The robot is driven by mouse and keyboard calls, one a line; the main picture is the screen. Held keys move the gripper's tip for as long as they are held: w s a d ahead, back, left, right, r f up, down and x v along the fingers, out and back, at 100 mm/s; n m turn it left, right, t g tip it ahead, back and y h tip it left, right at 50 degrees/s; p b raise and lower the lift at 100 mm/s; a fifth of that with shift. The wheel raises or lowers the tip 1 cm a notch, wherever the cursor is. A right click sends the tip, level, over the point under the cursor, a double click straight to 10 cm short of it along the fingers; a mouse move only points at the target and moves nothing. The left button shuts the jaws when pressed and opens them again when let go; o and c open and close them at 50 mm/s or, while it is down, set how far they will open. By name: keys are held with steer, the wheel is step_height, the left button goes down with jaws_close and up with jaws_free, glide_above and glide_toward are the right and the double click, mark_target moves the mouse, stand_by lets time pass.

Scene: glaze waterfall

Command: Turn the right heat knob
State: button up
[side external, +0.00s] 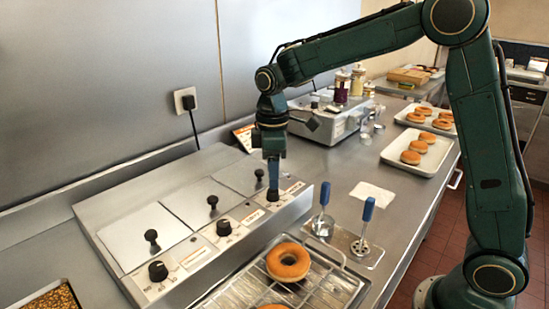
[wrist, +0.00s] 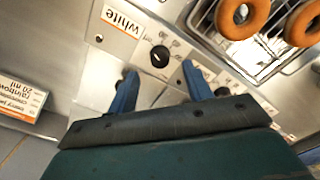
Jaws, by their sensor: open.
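The right heat knob (side external: 272,196) is a black round knob at the far right end of the metal panel, partly hidden by my gripper (side external: 273,180) in the side view. My gripper points down just above it. In the wrist view, my gripper (wrist: 159,72) is open, with its two blue fingers apart. The black knob (wrist: 159,56) shows in the gap between the fingertips, beside a "white" label (wrist: 122,20). I cannot tell whether either finger touches it.
The middle knob (side external: 223,228) and left knob (side external: 158,271) sit along the panel, with black-handled lids (side external: 140,238) behind them. A wire rack with a doughnut (side external: 288,261) and two blue-handled tools (side external: 366,215) stand in front of the panel.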

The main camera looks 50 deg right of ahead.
mark_target(273, 194)
steer(key=shift+f, duration=2.4)
steer(key=c, duration=1)
